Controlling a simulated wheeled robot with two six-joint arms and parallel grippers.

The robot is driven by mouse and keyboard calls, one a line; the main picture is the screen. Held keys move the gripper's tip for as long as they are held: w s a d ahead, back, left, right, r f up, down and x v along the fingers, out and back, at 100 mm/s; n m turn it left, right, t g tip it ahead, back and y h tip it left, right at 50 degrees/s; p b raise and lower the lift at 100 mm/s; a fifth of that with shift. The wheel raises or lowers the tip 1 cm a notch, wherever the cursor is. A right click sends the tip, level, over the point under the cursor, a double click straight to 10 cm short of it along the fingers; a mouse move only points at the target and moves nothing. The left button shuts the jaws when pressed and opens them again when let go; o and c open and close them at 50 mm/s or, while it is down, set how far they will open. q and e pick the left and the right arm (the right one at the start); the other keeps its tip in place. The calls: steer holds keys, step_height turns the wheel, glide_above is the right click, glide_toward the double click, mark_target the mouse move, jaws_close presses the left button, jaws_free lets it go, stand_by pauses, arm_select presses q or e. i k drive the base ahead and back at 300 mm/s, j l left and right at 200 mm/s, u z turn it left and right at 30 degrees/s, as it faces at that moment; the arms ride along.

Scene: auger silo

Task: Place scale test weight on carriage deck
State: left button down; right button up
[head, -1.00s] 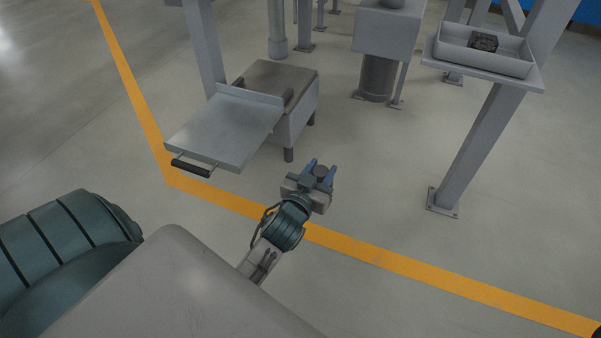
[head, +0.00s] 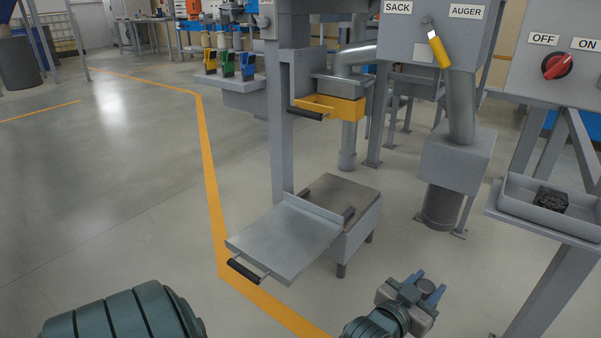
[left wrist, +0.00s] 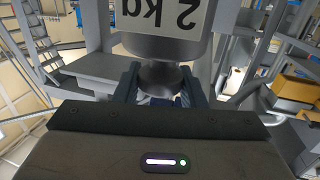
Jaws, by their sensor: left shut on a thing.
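The scale test weight (left wrist: 158,47) is a grey metal cylinder with a white label reading "2 kg", upside down in the left wrist view. My left gripper (left wrist: 160,88) is shut on its narrow dark knob. In the head view my left gripper (head: 426,285) is at the lower right, and the weight is mostly hidden there. The carriage deck, a flat grey plate (head: 284,238) with a black front handle (head: 245,269), is to the left of the gripper and apart from it. Its top is bare. My right gripper is out of view.
A grey post (head: 281,150) rises behind the plate, with a yellow drawer (head: 330,106) above. A low grey block (head: 345,195) is beside it. A tray (head: 545,213) holding a dark object (head: 551,199) is at right. Floor between gripper and plate is clear.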

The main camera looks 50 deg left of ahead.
mark_target(285, 234)
steer(key=i+l+u, duration=0.1)
steer(key=i, duration=0.3)
steer(key=i+l+u, duration=0.1)
steer(key=i+l, duration=0.25)
steer(key=i+u, duration=0.1)
steer(key=u, duration=0.85)
steer(key=i+j, duration=0.4)
steer(key=j+u, duration=0.05)
